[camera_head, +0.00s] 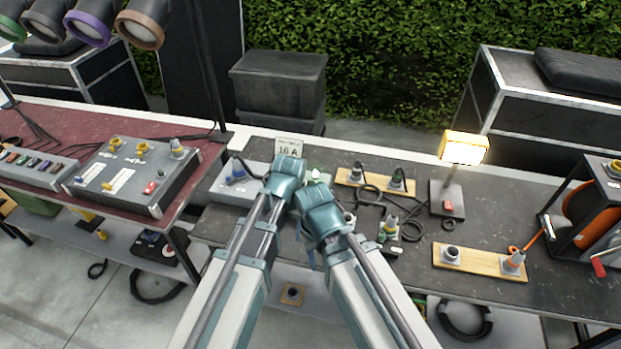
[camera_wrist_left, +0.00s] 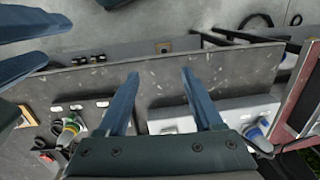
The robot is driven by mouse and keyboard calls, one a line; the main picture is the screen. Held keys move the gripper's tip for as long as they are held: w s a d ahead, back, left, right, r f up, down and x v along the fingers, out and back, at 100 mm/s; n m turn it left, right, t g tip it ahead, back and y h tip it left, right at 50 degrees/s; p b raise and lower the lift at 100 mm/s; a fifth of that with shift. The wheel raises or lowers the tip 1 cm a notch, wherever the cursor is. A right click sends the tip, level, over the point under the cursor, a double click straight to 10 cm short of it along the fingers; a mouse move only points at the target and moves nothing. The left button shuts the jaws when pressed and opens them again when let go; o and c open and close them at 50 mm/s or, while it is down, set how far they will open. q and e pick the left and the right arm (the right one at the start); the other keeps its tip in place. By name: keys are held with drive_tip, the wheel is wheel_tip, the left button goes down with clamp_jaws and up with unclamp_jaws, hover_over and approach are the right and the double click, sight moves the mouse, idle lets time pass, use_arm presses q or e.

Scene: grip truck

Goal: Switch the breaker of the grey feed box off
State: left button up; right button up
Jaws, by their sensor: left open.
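The grey feed box (camera_head: 236,186) sits on the dark table, with a blue plug (camera_head: 239,170) in its top and a sign reading 16 A (camera_head: 289,148) behind it. My left wrist covers its right part in the head view. My left gripper (camera_head: 283,182) is over the box's right end. In the left wrist view its jaws (camera_wrist_left: 158,74) are open and empty, with the pale box (camera_wrist_left: 240,107) beyond them. I cannot make out the breaker lever. My right gripper (camera_head: 318,215) is close beside the left one; its spread fingers show at the left wrist view's edge (camera_wrist_left: 30,45).
A larger grey console (camera_head: 150,195) with yellow plugs and a red switch stands on the red table at left. Plug boards (camera_head: 375,180), a lit lamp (camera_head: 464,148) and cables lie right of my arms. An orange cable reel (camera_head: 585,215) stands far right.

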use_arm(q)
drive_tip(key=h+p, duration=0.1)
drive_tip(key=p, duration=0.3)
approach(311, 181)
wheel_tip(311, 181, down, 9)
drive_tip(key=b, duration=1.4)
drive_tip(key=shift+f, duration=0.2)
drive_tip(key=shift+s, duration=0.1)
clamp_jaws()
